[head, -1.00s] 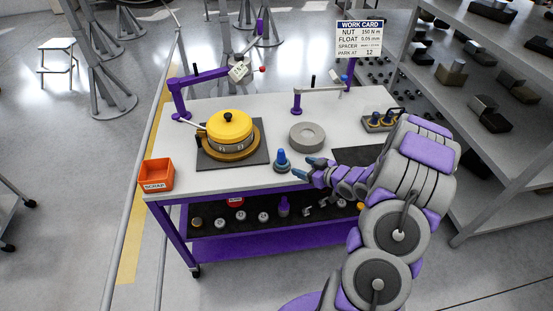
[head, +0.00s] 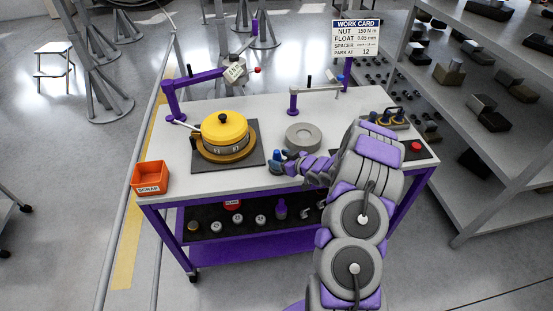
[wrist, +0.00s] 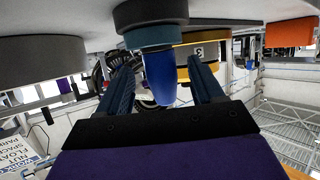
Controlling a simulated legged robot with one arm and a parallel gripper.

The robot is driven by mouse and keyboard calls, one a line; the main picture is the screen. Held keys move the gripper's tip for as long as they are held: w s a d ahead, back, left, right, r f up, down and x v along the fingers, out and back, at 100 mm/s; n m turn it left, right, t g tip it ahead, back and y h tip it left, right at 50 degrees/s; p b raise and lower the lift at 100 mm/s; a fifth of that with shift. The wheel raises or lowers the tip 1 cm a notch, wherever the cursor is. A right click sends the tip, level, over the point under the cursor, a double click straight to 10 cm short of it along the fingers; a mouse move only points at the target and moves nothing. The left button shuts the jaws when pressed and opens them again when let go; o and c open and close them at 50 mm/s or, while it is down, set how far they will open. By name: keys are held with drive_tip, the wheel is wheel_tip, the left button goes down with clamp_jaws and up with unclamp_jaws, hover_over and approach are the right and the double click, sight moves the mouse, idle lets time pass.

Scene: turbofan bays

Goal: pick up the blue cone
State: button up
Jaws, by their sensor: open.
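The blue cone (head: 275,157) stands near the front edge of the white bench top, just right of the yellow-capped assembly. My gripper (head: 284,163) reaches it from the right, and its fingers partly cover it in the head view. In the wrist view, which is upside down, the cone (wrist: 159,77) hangs point down between my two open fingers (wrist: 161,72). A gap shows on both sides, and I cannot tell any contact. The cone's wider round base rests on the bench top.
The yellow-capped assembly (head: 224,132) sits on a dark mat. A grey ring (head: 304,136) lies behind my gripper. An orange scrap bin (head: 150,178) stands at the left corner. Purple stands with arms rise at the back. A parts shelf (head: 480,90) is at the right.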

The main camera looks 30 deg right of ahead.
drive_tip(key=shift+w+f, duration=0.45)
drive_tip(key=shift+w, duration=0.3)
drive_tip(key=shift+w+a+r, duration=0.1)
drive_tip(key=shift+a, duration=0.5)
drive_tip(key=shift+c, duration=2)
drive_tip(key=shift+d, duration=0.4)
drive_tip(key=c, duration=0.4)
drive_tip(key=shift+c, duration=1.1)
drive_tip(key=shift+a, duration=0.15)
drive_tip(key=shift+c, duration=0.2)
